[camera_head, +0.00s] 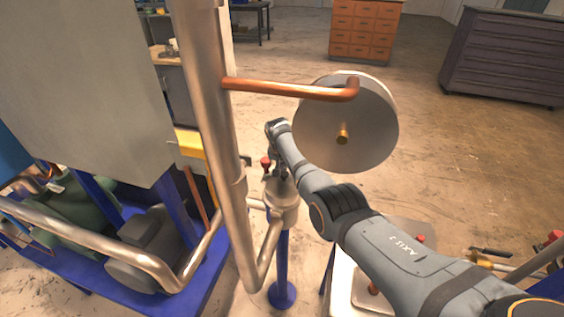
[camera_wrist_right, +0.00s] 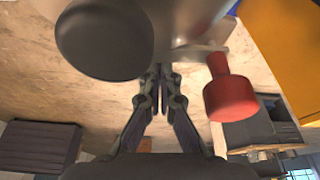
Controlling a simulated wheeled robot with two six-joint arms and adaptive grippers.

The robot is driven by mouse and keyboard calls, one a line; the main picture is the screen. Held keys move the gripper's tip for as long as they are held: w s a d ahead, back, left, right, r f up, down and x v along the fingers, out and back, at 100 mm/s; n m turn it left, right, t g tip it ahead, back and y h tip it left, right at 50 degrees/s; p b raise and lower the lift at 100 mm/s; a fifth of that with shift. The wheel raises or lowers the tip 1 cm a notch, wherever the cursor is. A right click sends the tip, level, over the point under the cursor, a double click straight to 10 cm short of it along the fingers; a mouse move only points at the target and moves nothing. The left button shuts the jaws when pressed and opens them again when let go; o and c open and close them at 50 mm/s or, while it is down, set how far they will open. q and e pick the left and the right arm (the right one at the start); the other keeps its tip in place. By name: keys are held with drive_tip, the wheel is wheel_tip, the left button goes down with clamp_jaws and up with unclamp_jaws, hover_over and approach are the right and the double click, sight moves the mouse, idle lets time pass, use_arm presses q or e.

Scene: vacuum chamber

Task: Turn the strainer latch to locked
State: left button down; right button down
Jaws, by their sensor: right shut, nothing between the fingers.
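The strainer (camera_head: 281,208) is a metal canister on a blue post, beside the thick vertical pipe. A red-tipped latch handle (camera_head: 265,162) shows at its top; the red grip (camera_wrist_right: 230,95) is large at the right of the right wrist view. My right gripper (camera_head: 281,178) points down at the strainer's top, partly hidden by my wrist. In the wrist view its fingers (camera_wrist_right: 156,75) are together and empty, close to the metal body and left of the red grip. Whether they touch the metal, I cannot tell. My left gripper is not in view.
A thick metal pipe (camera_head: 207,100) stands just left of the strainer. A copper pipe (camera_head: 290,90) and a round metal disc (camera_head: 350,140) sit above and to the right. A dark round knob (camera_wrist_right: 103,40) is left of the fingers. Open floor lies behind.

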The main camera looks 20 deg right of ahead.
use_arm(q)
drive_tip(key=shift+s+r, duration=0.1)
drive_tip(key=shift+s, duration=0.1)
use_arm(e)
drive_tip(key=shift+s, duration=0.2)
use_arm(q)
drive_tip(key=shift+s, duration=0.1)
use_arm(e)
drive_tip(key=shift+r, duration=0.15)
drive_tip(key=v, duration=1.1)
drive_tip(key=shift+s+r, duration=0.2)
drive_tip(key=shift+r, duration=0.15)
drive_tip(key=shift+a, duration=0.1)
